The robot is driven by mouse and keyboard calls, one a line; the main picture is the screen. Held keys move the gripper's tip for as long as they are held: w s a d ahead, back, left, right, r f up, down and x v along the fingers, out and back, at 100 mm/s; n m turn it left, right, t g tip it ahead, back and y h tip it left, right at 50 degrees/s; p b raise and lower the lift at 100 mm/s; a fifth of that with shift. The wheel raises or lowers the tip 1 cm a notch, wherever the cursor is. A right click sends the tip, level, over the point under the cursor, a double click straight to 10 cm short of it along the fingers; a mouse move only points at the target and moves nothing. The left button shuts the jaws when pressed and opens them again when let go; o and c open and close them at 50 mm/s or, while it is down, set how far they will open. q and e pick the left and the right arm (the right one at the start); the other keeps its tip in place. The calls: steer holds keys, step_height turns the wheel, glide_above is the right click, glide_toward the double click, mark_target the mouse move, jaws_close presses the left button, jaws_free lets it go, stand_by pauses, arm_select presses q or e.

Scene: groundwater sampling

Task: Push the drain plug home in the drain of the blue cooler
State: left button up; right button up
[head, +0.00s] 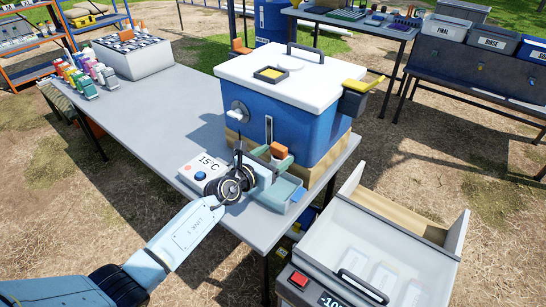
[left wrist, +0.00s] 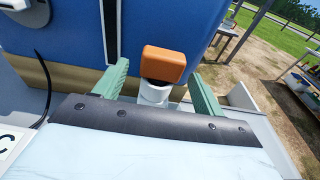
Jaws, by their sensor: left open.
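The blue cooler (head: 305,115) with a white lid stands on a tan base at the right end of the grey table; its blue wall fills the top of the left wrist view (left wrist: 65,45). The orange drain plug (left wrist: 164,63) sits at the mouth of the white drain (left wrist: 153,94), low on the cooler's front, with a dark gap showing beneath it. The plug also shows in the head view (head: 279,150). My left gripper (head: 268,157) is open, its green fingers on either side of the plug and apart from it. My right gripper is not in view.
A box marked 15°C (head: 200,172) stands left of my gripper, and a shallow pale blue tray (head: 283,194) sits below the drain. A white rack (head: 135,56) and colored bottles are at the table's far left. The table's middle is clear.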

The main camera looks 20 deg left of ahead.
arm_select(q)
steer(key=p+v, duration=0.3)
steer(key=v, duration=1)
steer(key=shift+s, duration=0.2)
